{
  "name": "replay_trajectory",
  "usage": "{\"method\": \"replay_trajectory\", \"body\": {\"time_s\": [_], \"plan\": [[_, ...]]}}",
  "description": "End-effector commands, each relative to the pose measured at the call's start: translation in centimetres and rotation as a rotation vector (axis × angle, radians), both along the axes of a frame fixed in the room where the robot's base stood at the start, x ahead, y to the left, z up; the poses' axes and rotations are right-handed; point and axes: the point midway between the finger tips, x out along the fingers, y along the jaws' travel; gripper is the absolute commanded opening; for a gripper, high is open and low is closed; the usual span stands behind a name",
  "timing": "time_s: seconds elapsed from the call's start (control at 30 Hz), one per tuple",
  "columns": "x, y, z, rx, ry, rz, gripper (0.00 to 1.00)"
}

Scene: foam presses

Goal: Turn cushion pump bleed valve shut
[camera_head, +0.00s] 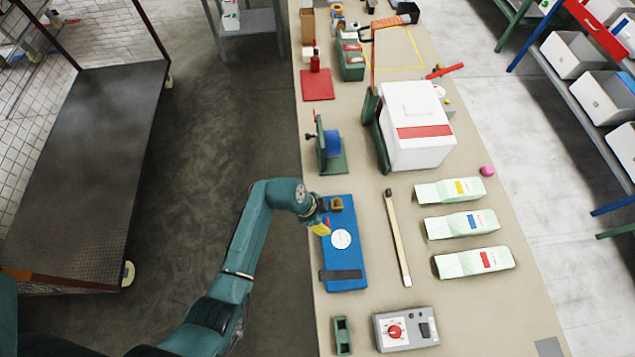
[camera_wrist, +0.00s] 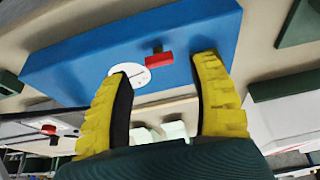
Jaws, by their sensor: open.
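The blue pump unit (camera_head: 345,268) lies flat near the table's left edge, with a white round dial (camera_head: 341,239), a black strip (camera_head: 341,274) and a brass-coloured block (camera_head: 336,204) on it. In the wrist view, a small red lever (camera_wrist: 158,60) shows by the white dial (camera_wrist: 128,76) on the blue top (camera_wrist: 80,62); it looks like the bleed valve. My gripper (camera_wrist: 163,68) is open, its yellow fingers either side of the lever in the picture. No contact shows. In the head view, my gripper (camera_head: 321,228) is at the unit's left edge and partly hides it.
A grey control box with a red knob (camera_head: 395,331) and a green holder (camera_head: 342,335) stand in front. A long bar (camera_head: 398,240) and several pale green packs (camera_head: 470,222) lie right. A green stand with a blue roll (camera_head: 333,145) and a white press (camera_head: 416,126) stand behind.

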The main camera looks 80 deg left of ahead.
Motion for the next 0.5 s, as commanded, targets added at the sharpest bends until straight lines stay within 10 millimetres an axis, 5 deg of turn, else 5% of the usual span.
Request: {"method": "replay_trajectory", "body": {"time_s": [0.3,0.5], "plan": [[-2.9,0.1,6.9,0.001,0.000,0.003,0.61],[-3.5,0.1,8.4,-0.001,0.001,0.001,0.61]]}}
